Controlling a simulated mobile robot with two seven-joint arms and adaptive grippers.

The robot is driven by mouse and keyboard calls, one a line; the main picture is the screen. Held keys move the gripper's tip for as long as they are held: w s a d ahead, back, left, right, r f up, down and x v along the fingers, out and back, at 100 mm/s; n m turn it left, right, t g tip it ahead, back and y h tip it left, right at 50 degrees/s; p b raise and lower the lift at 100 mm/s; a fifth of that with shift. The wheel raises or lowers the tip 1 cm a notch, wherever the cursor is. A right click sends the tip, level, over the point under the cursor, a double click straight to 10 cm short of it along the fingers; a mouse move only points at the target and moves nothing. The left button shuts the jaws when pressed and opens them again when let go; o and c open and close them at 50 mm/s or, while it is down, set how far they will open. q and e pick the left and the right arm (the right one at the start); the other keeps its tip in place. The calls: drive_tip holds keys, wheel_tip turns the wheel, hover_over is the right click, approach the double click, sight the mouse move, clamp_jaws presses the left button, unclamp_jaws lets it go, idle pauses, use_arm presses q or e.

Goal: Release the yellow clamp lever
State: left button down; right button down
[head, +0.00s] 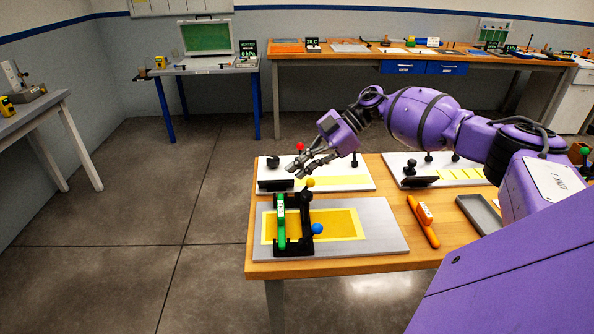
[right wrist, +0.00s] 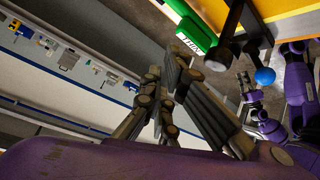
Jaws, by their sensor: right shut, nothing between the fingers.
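The yellow ball knob (head: 310,182) of the clamp lever sits at the back of a black clamp frame (head: 305,218), which stands over a yellow screen on a grey board (head: 375,230). My right gripper (head: 294,171) is shut and empty, fingers pointing down-left, just above and behind the knob in the head view. I cannot tell whether they touch. In the right wrist view, the shut fingers (right wrist: 168,62) are beside a green squeegee labelled THIN (right wrist: 196,36); the yellow knob cannot be made out.
A blue knob (head: 317,228) is at the clamp's front right. Behind stands another board (head: 355,180) with a red knob (head: 300,147). An orange squeegee (head: 424,220) and a grey tray (head: 480,214) lie on the bench's right. Open floor is left.

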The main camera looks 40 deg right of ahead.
drive_tip(key=d+f+b+v, duration=0.1)
drive_tip(key=v, duration=0.8)
drive_tip(key=shift+s, duration=0.2)
drive_tip(key=shift+d, duration=0.1)
drive_tip(key=shift+f, duration=0.15)
